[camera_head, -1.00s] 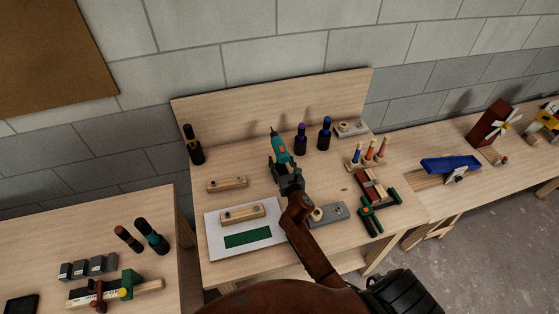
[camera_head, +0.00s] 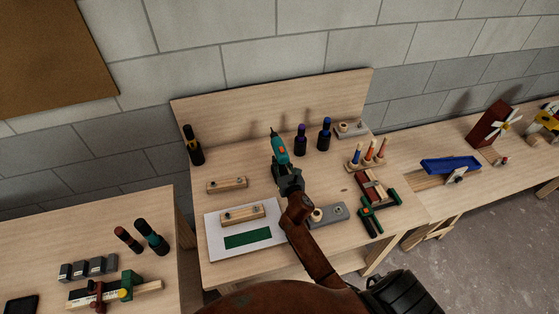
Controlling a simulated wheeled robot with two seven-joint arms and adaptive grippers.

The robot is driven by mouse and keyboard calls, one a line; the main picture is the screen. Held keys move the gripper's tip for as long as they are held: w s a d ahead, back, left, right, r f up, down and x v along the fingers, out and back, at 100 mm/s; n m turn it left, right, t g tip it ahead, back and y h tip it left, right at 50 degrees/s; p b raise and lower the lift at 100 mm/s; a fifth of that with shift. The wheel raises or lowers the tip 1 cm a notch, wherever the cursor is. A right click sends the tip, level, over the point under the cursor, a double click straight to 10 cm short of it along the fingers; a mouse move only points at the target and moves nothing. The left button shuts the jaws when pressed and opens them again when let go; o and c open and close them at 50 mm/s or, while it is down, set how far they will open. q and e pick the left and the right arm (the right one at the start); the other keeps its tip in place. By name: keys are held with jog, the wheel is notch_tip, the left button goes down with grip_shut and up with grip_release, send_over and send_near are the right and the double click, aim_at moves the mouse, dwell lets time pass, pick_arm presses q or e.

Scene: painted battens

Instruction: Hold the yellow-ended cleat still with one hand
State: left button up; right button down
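Two short wooden cleats with dark screws lie on the middle bench. One cleat (camera_head: 227,185) lies on the bare bench top. The other cleat (camera_head: 243,214) lies on a white sheet (camera_head: 216,236), above a green patch. Both look pale wood, and I cannot tell surely which has the yellow ends. My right gripper (camera_head: 283,166), at the end of the rust-brown arm, is shut on a teal power screwdriver (camera_head: 279,147). The screwdriver's bit points up and away. This gripper is to the right of both cleats and touches neither. My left gripper is not in view.
Dark bottles (camera_head: 301,140) stand at the back. A grey block (camera_head: 333,213) lies right of my arm, with red and green clamps (camera_head: 372,205) beyond. A rack of coloured-handled tools (camera_head: 367,153) stands behind them. Bench space left of the cleats is clear.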

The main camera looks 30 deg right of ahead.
aim_at(280, 153)
dwell(0.3)
jog(key=shift+r, duration=0.25)
jog(key=shift+r+p, duration=2.45)
jog(key=shift+r, duration=0.05)
jog(key=shift+f, duration=0.15)
